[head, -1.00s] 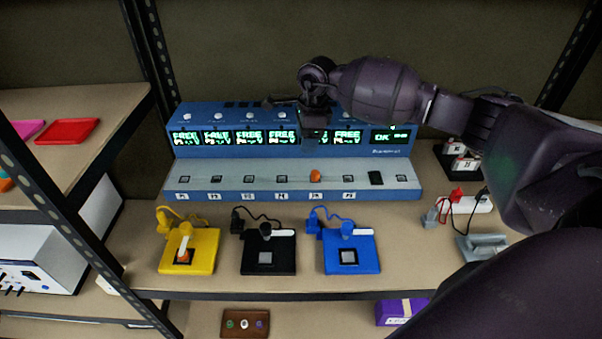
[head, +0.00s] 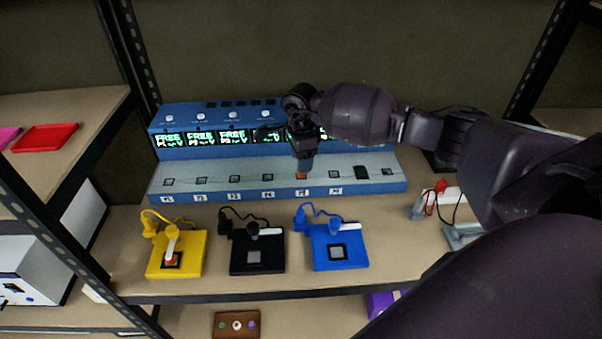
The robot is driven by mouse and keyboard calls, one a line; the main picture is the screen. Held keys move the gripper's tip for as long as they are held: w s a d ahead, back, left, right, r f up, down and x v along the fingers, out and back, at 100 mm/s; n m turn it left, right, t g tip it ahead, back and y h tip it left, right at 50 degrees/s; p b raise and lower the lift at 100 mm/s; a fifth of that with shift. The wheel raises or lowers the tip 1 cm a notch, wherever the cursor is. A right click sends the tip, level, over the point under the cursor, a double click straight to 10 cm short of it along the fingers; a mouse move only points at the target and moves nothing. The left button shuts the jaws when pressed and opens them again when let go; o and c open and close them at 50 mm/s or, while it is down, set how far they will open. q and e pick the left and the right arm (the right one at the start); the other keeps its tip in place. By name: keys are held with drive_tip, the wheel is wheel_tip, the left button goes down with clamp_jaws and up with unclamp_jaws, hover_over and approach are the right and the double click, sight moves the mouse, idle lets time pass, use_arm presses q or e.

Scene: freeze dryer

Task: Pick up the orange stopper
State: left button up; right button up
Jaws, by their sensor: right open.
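The orange stopper (head: 301,175) sits at one of the slots along the pale front ledge of the blue freeze dryer (head: 390,183). Only a small part of it shows, just under the fingertips. My right gripper (head: 304,164) points down over the stopper, with its arm coming in from the right. It is open, with its tips at or very near the stopper. The fingers hide the stopper's upper part, and I cannot tell whether they touch it. My left gripper is not in view.
Yellow (head: 190,268), black (head: 273,262) and blue (head: 358,255) stands line the shelf before the dryer. The yellow one holds another orange piece (head: 171,260). A power strip (head: 452,201) with cables lies right. A red tray (head: 45,138) is on the left shelf.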

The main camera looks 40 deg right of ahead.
wheel_tip(320, 180, down, 4)
drive_tip(key=shift+w+d+r, duration=0.1)
drive_tip(key=c, duration=1)
drive_tip(key=shift+r, duration=0.1)
